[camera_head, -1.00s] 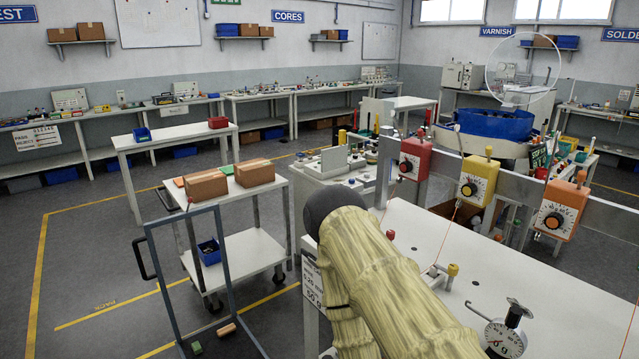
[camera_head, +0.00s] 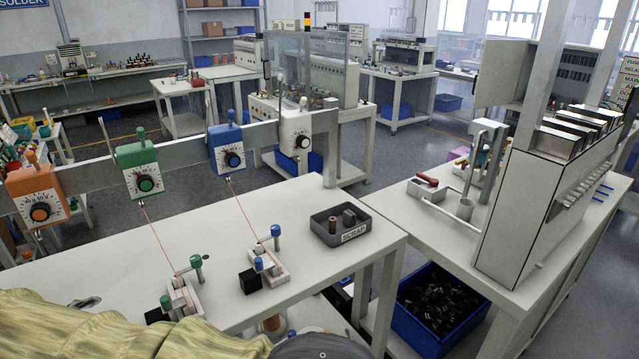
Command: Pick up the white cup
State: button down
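A small whitish cup-like cylinder (camera_head: 464,208) stands on the right-hand bench (camera_head: 425,222), in front of an upright bracket and beside a shallow tray with a red-handled item. It is small in the picture, so I cannot be sure it is the white cup. My arm, in a yellowish sleeve, crosses the bottom left, well apart from that bench. My gripper's fingers do not show.
The near white table (camera_head: 330,270) carries a grey SCRAP tray (camera_head: 340,225) and small fixtures. A rail with dial boxes (camera_head: 140,170) runs behind it. A tall grey machine (camera_head: 545,205) stands on the right bench. A blue bin (camera_head: 435,310) full of dark parts sits below.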

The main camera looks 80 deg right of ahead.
aim_at(465, 211)
jog(key=z, duration=3.7)
jog(key=i, duration=0.5)
jog(key=k, duration=1.3)
jog(key=u, duration=0.85)
jog(key=i, duration=1.6)
jog(key=z, duration=0.75)
